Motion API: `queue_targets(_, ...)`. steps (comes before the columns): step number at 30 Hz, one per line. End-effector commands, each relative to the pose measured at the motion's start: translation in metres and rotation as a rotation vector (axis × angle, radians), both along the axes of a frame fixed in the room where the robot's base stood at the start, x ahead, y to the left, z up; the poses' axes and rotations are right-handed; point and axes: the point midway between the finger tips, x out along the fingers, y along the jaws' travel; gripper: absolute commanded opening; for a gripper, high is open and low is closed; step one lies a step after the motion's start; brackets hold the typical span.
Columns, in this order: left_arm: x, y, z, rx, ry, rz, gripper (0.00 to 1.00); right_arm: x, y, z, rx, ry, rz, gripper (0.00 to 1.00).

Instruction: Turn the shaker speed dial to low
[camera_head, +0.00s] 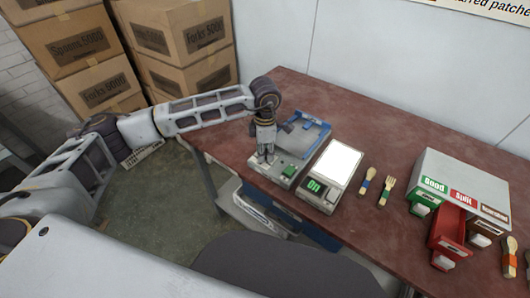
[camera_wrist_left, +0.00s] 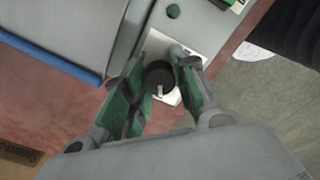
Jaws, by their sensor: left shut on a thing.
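The shaker (camera_head: 308,133), a grey machine with a blue tray on top, stands at the table's left edge. Its speed dial (camera_wrist_left: 159,73) is a black round knob with a pale mark, on a light plate in the left wrist view. My left gripper (camera_head: 265,156) points down at the shaker's front left corner and hides the dial in the head view. In the left wrist view its green-padded fingers (camera_wrist_left: 158,82) are shut on the dial, one on each side. The pale mark points toward the bottom of that view. The dial's setting labels are not readable. My right gripper is not in view.
A green button (camera_head: 288,170) is on the shaker's front. A scale (camera_head: 338,166) with a lit green display stands just right of it. A wooden spoon (camera_head: 368,180) and fork (camera_head: 386,190) lie farther right, before a labelled sorting box (camera_head: 465,182). Cardboard boxes (camera_head: 185,40) are stacked behind.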

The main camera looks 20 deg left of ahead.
Motion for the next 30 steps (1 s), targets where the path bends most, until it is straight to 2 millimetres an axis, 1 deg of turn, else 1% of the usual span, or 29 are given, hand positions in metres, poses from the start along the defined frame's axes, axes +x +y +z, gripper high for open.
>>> queue_targets(8, 0.0008, 0.0001, 0.0014, -0.001, -0.003, 0.000, 0.04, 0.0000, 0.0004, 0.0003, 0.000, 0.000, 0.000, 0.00)
queue_targets(9, 0.0008, 0.0001, 0.0014, -0.001, -0.003, 0.000, 0.31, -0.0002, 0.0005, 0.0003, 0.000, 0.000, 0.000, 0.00)
queue_targets(14, 0.0005, 0.0001, 0.0010, -0.001, -0.001, 0.000, 0.51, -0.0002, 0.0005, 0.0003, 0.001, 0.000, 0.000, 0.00)
queue_targets(24, 0.0002, 0.0001, 0.0009, 0.000, 0.000, 0.001, 0.51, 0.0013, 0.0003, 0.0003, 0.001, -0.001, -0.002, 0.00)
queue_targets(30, 0.0003, -0.0001, 0.0086, -0.001, -0.001, 0.001, 0.51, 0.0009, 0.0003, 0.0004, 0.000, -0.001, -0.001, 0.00)
